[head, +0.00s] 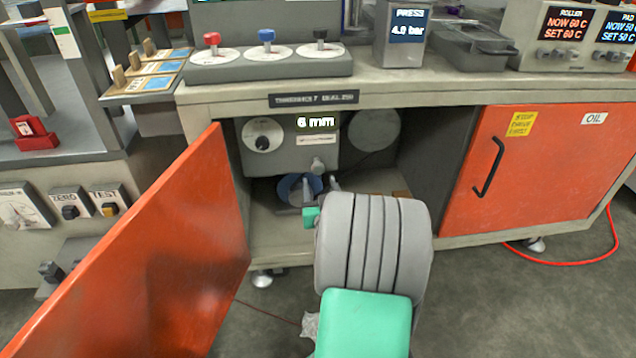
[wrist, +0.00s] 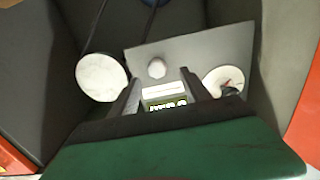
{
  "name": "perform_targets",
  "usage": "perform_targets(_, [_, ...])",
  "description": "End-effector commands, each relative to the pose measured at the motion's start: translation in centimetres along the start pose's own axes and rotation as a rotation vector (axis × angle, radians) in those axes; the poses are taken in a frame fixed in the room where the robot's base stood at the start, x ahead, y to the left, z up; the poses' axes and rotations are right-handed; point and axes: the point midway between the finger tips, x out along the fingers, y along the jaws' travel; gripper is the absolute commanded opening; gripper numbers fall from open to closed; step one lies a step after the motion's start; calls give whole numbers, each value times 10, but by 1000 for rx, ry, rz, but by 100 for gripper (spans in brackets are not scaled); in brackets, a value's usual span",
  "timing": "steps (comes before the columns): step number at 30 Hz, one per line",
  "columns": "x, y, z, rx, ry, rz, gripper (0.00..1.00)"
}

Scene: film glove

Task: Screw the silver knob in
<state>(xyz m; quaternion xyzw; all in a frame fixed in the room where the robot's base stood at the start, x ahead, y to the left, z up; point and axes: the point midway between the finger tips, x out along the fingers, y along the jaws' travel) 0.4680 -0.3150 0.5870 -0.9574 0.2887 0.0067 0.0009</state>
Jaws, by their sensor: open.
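The silver knob (head: 318,165) is a small round knob at the lower right of a grey unit (head: 285,158) inside the open cabinet. In the wrist view the silver knob (wrist: 157,68) shows just past the fingertips, roughly centred between them. My gripper (head: 320,186) is open and empty, reaching into the cabinet just below the knob in the head view. Its two dark fingers also show in the wrist view (wrist: 161,75), apart from each other. I see no contact with the knob. How deep the knob sits is hard to tell.
The unit carries a dial (head: 262,135) and a "6 mm" display (head: 316,122). A pale disc (head: 374,130) is to its right. A blue round object (head: 290,187) lies behind my fingers. The open orange door (head: 170,245) stands left; the countertop (head: 400,85) is above.

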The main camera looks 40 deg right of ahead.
Motion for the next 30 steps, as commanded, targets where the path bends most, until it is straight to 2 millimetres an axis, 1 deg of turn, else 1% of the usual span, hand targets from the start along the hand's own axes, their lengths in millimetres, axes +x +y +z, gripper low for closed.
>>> perform_targets(1, [2, 5, 1, 1, 11, 14, 55])
perform_targets(5, [16, 5, -3, 2, 15, 14, 55])
perform_targets(12, [62, 5, -1, 1, 14, 13, 55])
perform_targets(15, [73, 6, -2, 1, 14, 13, 55])
perform_targets(18, [77, 6, -3, 2, 14, 14, 55])
perform_targets(24, [77, 6, -3, 2, 13, 14, 55])
perform_targets(30, [77, 6, -3, 2, 13, 14, 38])
